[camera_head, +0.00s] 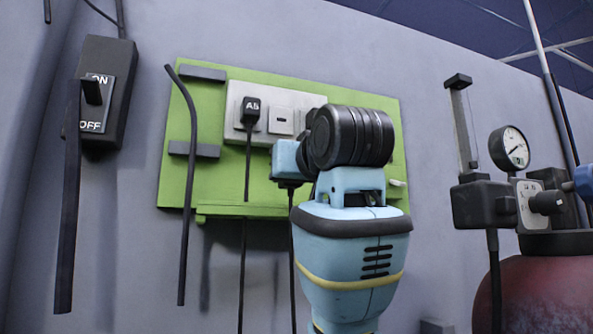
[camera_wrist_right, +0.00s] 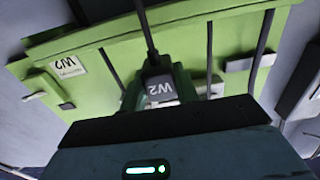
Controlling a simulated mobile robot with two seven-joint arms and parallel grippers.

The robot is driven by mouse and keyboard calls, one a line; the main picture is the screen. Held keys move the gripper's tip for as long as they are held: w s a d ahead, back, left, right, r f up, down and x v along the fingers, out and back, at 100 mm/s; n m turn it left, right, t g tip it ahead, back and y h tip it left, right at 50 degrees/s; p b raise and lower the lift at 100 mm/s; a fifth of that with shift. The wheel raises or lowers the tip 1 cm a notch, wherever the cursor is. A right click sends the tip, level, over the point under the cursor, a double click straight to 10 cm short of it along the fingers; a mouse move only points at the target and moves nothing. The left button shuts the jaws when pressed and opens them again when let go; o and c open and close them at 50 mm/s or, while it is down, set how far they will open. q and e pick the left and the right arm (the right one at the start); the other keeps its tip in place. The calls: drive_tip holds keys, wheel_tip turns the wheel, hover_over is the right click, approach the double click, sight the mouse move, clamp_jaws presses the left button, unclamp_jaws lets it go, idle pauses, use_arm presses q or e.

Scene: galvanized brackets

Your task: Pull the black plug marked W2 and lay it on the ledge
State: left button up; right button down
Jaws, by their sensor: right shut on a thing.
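The black plug marked W2 (camera_wrist_right: 160,84) shows in the right wrist view, its white label upside down, with a cable running up from it. My right gripper (camera_head: 286,160) is shut on this plug in front of the green board. In the head view, my right wrist and gripper hide the plug. I cannot tell whether the plug is still seated in its socket. The green ledge (camera_head: 240,211) runs along the board's lower edge. Its visible left part is bare. My left gripper is out of view.
Another black plug marked A5 (camera_head: 251,108) sits in the white socket strip (camera_head: 239,90), left of my gripper. A W2 label (camera_wrist_right: 67,65) is on the green board. A black ON/OFF switch box (camera_head: 118,75) is at left; a pressure gauge (camera_head: 510,149) is at right.

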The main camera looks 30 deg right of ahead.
drive_tip(key=shift+f+x, duration=0.2)
drive_tip(key=shift+x, duration=0.75)
drive_tip(key=shift+f+x, duration=0.25)
drive_tip(key=shift+x, duration=0.7)
drive_tip(key=shift+f+x, duration=0.2)
drive_tip(key=shift+x, duration=0.75)
drive_tip(key=shift+w+f, duration=0.1)
drive_tip(key=shift+f, duration=0.6)
drive_tip(key=shift+c, duration=0.9)
unclamp_jaws()
drive_tip(key=v, duration=1.1)
drive_tip(key=shift+r, duration=0.25)
